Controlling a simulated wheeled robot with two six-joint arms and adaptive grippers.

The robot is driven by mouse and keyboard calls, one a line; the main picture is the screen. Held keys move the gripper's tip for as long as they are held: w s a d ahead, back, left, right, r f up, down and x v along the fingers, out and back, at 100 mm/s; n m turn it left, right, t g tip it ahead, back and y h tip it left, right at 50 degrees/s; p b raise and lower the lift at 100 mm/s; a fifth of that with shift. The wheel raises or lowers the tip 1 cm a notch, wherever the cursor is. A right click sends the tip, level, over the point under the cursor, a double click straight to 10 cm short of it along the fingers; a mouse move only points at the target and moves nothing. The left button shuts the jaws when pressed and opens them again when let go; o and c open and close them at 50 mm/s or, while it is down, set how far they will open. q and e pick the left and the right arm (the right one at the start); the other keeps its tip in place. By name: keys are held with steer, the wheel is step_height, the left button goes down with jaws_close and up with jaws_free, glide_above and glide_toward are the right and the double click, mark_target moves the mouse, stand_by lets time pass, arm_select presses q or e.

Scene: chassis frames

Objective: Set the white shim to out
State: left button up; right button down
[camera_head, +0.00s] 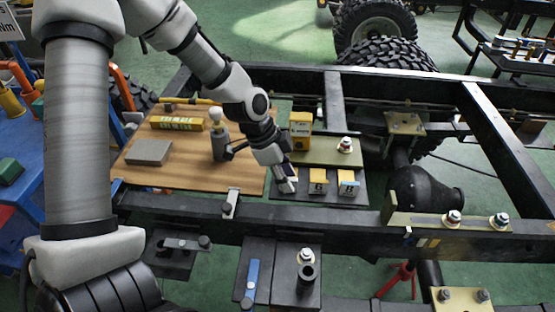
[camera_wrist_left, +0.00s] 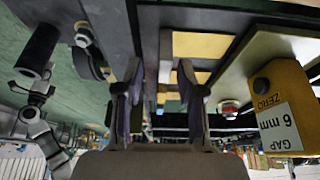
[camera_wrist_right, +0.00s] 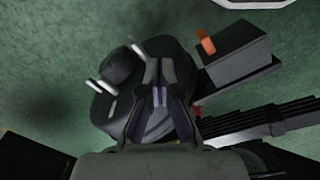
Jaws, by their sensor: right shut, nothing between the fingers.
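In the left wrist view the fingers (camera_wrist_left: 160,72) stand apart, with a pale narrow strip (camera_wrist_left: 165,58) showing beyond the gap. I cannot tell whether this strip is the white shim, or whether it touches a finger. My right gripper (camera_wrist_right: 158,68) shows only in its own wrist view, with its fingers together and empty above the green floor.
A yellow box labelled GAP ZERO 6 mm (camera_wrist_left: 282,108) stands behind the tray, with a red-and-white knob (camera_head: 345,145) nearby. A wooden board (camera_head: 190,178) holds a grey block (camera_head: 149,152). The black chassis rail (camera_head: 300,213) runs in front.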

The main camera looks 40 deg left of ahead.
arm_select(q)
steer(key=v, duration=1)
steer(key=shift+s+r, duration=0.1)
